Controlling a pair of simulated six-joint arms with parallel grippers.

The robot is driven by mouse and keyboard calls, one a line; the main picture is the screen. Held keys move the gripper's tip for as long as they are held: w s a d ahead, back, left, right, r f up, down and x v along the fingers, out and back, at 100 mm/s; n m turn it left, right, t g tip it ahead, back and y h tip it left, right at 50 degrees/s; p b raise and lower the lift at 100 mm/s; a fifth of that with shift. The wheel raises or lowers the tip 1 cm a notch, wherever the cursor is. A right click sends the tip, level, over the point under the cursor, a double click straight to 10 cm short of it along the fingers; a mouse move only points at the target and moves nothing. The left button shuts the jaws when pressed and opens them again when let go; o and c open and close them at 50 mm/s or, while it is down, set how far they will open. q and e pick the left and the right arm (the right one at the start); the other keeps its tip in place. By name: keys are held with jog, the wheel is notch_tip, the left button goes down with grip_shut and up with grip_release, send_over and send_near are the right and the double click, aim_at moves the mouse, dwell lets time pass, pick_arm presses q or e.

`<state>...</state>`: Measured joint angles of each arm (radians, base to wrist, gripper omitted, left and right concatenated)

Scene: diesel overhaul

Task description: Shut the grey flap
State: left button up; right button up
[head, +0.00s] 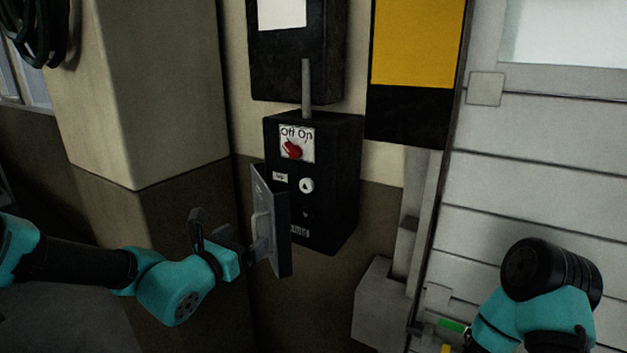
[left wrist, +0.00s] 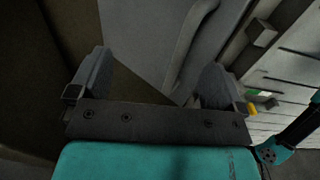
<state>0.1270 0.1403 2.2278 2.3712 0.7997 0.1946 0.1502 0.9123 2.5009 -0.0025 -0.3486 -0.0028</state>
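The grey flap (head: 283,228) stands swung open at the left of the black control box (head: 340,170), jutting out towards me. It has a pale bar handle (head: 262,224). The box front with its red switch (head: 292,149) and round buttons is uncovered. My left gripper (head: 230,233) is at the flap's left side, fingers apart and nothing held between them. In the left wrist view the flap (left wrist: 145,40) and handle (left wrist: 188,45) lie ahead; the right finger overlaps the flap, but I cannot tell whether they touch. My right gripper is not visible.
A wall corner (head: 150,90) stands behind my left arm. A dark panel (head: 300,50) and a yellow and black panel (head: 417,60) hang above. A grey block (head: 380,305) is at lower right, before the white slatted shutter (head: 540,180). My right arm is at lower right.

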pick_arm(q)
jog(key=v, duration=0.5)
jog(key=shift+s, duration=0.25)
jog(key=shift+f, duration=0.1)
jog(key=s+d+f+m+g+h, duration=0.1)
jog(key=s+d+f+m+g, duration=0.15)
jog(key=f, duration=0.45)
jog(key=s+d+f+m+g, duration=0.1)
jog(key=f+m+g, duration=0.25)
jog(key=f, duration=0.35)
jog(key=s+a+f+m+g+y, duration=0.25)
jog(key=s+f+m, duration=0.2)
jog(key=f, duration=0.45)
jog(key=s+a+f+m+g+y, duration=0.1)
jog(key=s+a+f+m+g, duration=0.2)
jog(key=f+m, duration=0.45)
jog(key=s+a+f+m+g+y, duration=0.1)
jog(key=s+f+m+g, duration=0.3)
jog(key=f, duration=0.6)
notch_tip(320, 180, down, 9)
jog(key=w+d+m, duration=0.1)
jog(key=d+m, duration=0.1)
jog(key=m, duration=0.5)
jog(key=shift+r, duration=0.25)
jog(key=shift+d, duration=0.15)
